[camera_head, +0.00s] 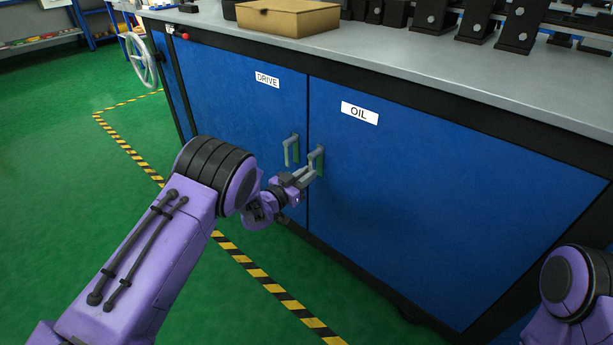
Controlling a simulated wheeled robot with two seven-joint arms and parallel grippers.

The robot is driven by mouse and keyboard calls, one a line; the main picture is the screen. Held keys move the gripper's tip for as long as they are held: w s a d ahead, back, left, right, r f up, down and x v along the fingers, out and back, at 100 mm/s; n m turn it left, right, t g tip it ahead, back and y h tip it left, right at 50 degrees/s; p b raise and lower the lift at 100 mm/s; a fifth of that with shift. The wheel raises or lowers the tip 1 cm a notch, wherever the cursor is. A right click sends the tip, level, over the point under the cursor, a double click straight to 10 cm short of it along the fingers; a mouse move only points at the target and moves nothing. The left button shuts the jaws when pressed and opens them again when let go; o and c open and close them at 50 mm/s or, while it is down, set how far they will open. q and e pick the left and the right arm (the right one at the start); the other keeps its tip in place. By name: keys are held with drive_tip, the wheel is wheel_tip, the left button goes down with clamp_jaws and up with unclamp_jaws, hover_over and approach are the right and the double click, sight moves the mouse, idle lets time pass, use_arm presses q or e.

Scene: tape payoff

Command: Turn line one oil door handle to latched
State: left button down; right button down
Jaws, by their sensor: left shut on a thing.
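The oil door (420,190) is a blue cabinet panel with a white OIL label (359,113). Its grey handle (318,158) sits near the door's left edge, upright, with a green patch beside it. My left gripper (310,175) is at this handle, shut on its lower part. The fingers partly cover the handle, so the exact grip is hard to see. The right arm shows only in part at the lower right corner, and its gripper is out of the picture.
The drive door (235,95), left of the oil door, has its own handle (290,150) close beside my gripper. A grey worktop (400,60) above carries a cardboard box (288,17) and black fixtures. A handwheel (139,60) is at the left end. Green floor is open to the left.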

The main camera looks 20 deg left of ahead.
idle(0.3)
use_arm(q)
drive_tip(key=c, duration=1.1)
unclamp_jaws()
drive_tip(key=p+v, duration=0.2)
drive_tip(key=v, duration=0.8)
drive_tip(key=shift+s+a, duration=0.15)
drive_tip(key=shift+s, duration=0.1)
